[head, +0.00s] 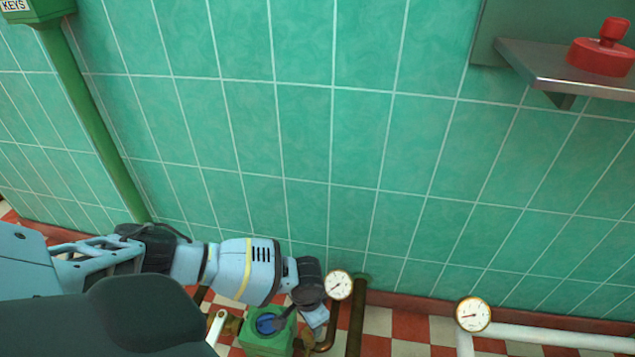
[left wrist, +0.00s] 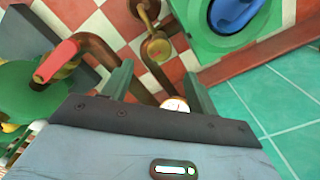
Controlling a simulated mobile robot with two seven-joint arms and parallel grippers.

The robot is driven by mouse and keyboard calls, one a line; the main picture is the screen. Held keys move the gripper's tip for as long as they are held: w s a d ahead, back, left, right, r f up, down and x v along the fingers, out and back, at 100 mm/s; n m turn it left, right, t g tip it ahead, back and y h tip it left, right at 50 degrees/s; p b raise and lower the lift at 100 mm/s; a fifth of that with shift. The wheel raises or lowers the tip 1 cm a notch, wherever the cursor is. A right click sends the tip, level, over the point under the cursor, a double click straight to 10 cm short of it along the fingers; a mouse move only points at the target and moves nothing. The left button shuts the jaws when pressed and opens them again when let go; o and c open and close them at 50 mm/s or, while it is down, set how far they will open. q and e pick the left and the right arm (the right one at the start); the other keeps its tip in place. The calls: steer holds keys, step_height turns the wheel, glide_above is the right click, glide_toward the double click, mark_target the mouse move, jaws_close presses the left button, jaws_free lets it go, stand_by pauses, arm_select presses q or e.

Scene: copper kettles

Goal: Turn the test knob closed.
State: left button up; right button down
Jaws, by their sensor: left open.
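A blue knob (head: 268,323) sits on top of a green box (head: 258,345) near the bottom of the head view. I take it to be the test knob; no label is readable. In the left wrist view the blue knob (left wrist: 236,12) is at the top right, in a round green housing (left wrist: 205,45), partly cut by the frame edge. My left gripper (head: 314,318) is just right of the box in the head view. In the left wrist view its two green fingers (left wrist: 158,78) are apart, with nothing held between them. The knob lies outside the fingers. My right gripper is not in view.
White dial gauges stand near the arm (head: 339,285) and farther right (head: 473,314). Brown pipes, a brass fitting (left wrist: 158,48) and a red handle (left wrist: 56,61) are close by. The green tiled wall (head: 300,130) is behind. A metal shelf (head: 560,70) holds a red object (head: 600,55).

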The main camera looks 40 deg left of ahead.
mark_target(309, 333)
arm_select(q)
steer(key=shift+s+f, duration=0.15)
steer(key=shift+f, duration=0.1)
step_height(309, 333, down, 7)
steer(key=b, duration=0.4)
steer(key=shift+f, duration=0.15)
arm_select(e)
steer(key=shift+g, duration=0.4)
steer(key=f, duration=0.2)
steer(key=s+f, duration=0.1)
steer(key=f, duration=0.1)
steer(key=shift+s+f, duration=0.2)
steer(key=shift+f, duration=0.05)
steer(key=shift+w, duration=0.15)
arm_select(q)
steer(key=c, duration=1)
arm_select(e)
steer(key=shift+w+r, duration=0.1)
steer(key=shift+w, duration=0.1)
